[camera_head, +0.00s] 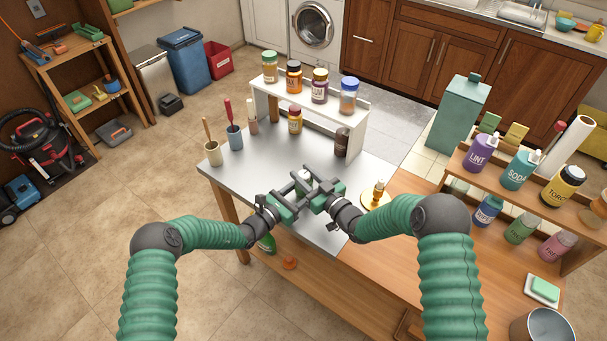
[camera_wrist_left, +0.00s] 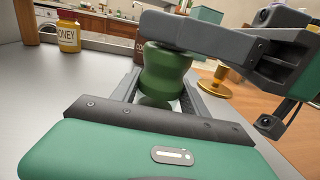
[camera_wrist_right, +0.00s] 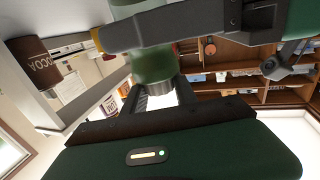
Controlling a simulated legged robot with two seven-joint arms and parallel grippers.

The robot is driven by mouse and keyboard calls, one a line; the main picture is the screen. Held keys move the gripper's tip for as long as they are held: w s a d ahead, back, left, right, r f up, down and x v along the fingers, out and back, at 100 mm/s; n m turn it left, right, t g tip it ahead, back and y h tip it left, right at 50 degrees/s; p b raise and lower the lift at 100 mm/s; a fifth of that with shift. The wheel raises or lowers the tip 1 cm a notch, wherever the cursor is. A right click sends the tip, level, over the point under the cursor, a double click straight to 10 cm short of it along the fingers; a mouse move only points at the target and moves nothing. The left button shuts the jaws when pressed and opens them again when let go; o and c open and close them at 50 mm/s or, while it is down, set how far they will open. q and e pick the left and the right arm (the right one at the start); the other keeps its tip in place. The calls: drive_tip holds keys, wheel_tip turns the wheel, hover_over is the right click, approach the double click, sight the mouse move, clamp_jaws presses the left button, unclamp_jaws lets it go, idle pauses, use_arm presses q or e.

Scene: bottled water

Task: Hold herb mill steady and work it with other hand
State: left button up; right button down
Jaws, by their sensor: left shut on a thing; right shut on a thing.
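The green herb mill (camera_wrist_left: 165,72) stands upright on the grey metal tabletop in the left wrist view. My left gripper (camera_head: 292,200) is shut around its lower body. My right gripper (camera_head: 314,188) is shut on its upper part, above the left jaws. In the right wrist view the mill's green body (camera_wrist_right: 153,64) shows between the fingers. In the head view the grippers nearly meet and hide most of the mill.
A honey jar (camera_head: 295,121) and a dark cocoa jar (camera_head: 342,141) stand behind, by a white shelf (camera_head: 318,113) with several jars. Two tool cups stand at the left. A brass-coloured stand (camera_head: 375,196) is right of my right gripper. The tabletop left of the grippers is clear.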

drive_tip(key=n+g+y, duration=0.2)
drive_tip(key=n+g, duration=0.1)
drive_tip(key=n+g+y, duration=0.3)
drive_tip(key=g, duration=0.1)
drive_tip(key=shift+w+d+y, duration=0.15)
drive_tip(key=shift+w+y, duration=0.05)
drive_tip(key=shift+y, duration=0.1)
drive_tip(key=shift+n+g, duration=0.3)
drive_tip(key=shift+g, duration=0.4)
drive_tip(key=shift+s+y, duration=0.1)
drive_tip(key=shift+y, duration=0.2)
drive_tip(key=c, duration=1)
unclamp_jaws()
drive_tip(key=shift+s+g, duration=0.1)
drive_tip(key=shift+g, duration=0.2)
drive_tip(key=shift+o, duration=0.2)
drive_tip(key=v, duration=0.7)
drive_tip(key=shift+d, duration=0.15)
